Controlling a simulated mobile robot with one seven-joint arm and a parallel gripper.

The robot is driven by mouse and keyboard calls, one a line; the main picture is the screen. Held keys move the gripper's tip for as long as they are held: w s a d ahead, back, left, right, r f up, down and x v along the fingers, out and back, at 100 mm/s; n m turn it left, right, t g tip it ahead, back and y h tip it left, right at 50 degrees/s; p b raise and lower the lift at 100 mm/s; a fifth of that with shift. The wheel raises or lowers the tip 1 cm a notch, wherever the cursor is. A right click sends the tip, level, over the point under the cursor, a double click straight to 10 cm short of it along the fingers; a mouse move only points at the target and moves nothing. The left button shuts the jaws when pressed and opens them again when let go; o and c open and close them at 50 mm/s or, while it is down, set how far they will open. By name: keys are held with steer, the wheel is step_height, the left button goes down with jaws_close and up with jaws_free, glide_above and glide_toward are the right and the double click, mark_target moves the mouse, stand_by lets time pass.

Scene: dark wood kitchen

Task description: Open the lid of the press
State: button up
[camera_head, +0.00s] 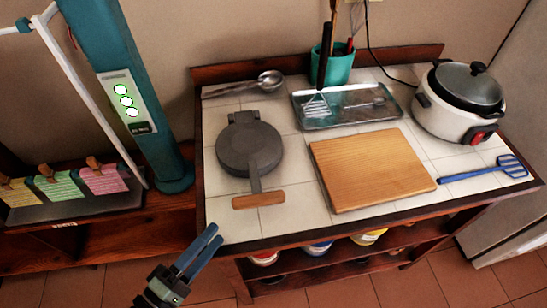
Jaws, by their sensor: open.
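The press (249,148) is a round dark grey iron on the left part of the tiled counter. Its lid appears shut and lies flat. A handle with a wooden crossbar (259,199) points from it toward the counter's front edge. My gripper (214,236) is at the lower left, in front of the counter's front left corner. Its two blue fingers point up and right toward the press handle. It is open, apart from the press, and nothing shows between the fingers. The underside of the press is hidden.
A wooden cutting board (370,168) lies right of the press. A metal tray (347,106), a teal utensil cup (335,66) and a ladle (243,85) are behind. A rice cooker (459,101) and a blue spatula (486,171) are at the right. A teal column (125,88) stands at the left.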

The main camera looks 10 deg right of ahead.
mark_target(246, 195)
steer(key=shift+w+d+r, duration=0.2)
steer(key=shift+w+d, duration=0.15)
steer(key=shift+d, duration=0.05)
steer(key=p+x, duration=0.2)
steer(key=x, duration=1)
steer(key=shift+f, duration=0.1)
steer(key=c, duration=0.9)
jaws_close()
steer(key=shift+w, duration=0.1)
